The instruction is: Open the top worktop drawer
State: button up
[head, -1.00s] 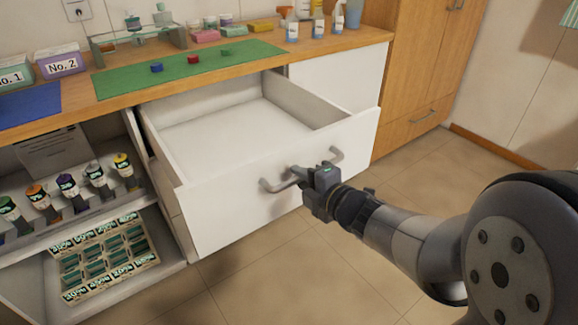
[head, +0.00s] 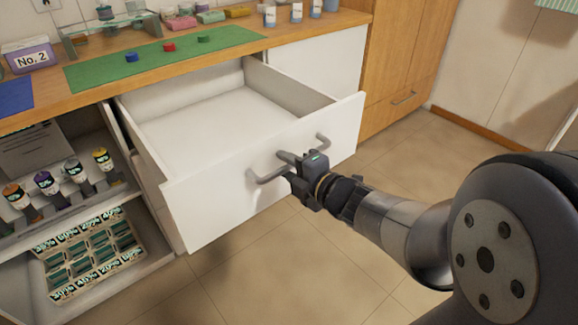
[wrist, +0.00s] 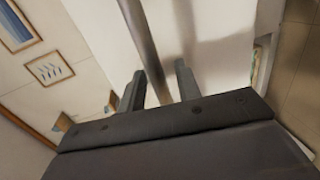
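The top worktop drawer (head: 180,207) is white and stands pulled well out, its empty inside showing. Its grey bar handle (head: 268,177) runs across the front panel. My gripper (head: 287,161) is at the middle of the handle. In the wrist view my gripper's two fingers (wrist: 160,84) are apart, one on each side of the handle bar (wrist: 140,35), with a gap visible beside the bar. Contact between the fingers and the bar cannot be made out for certain.
The wooden worktop (head: 330,24) above holds a green mat (head: 105,72) with small coloured blocks. Open shelves at left hold bottles and a box of cartons (head: 95,255). A wooden cabinet (head: 400,60) stands at right. The tiled floor (head: 270,270) before the drawer is clear.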

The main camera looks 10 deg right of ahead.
jog(key=p+v, duration=0.3)
jog(key=v, duration=0.7)
jog(key=shift+s+d, duration=0.2)
jog(key=shift+s, duration=0.15)
jog(key=shift+w+a, duration=0.1)
jog(key=shift+b+x, duration=1.5)
jog(key=shift+x, duration=3.85)
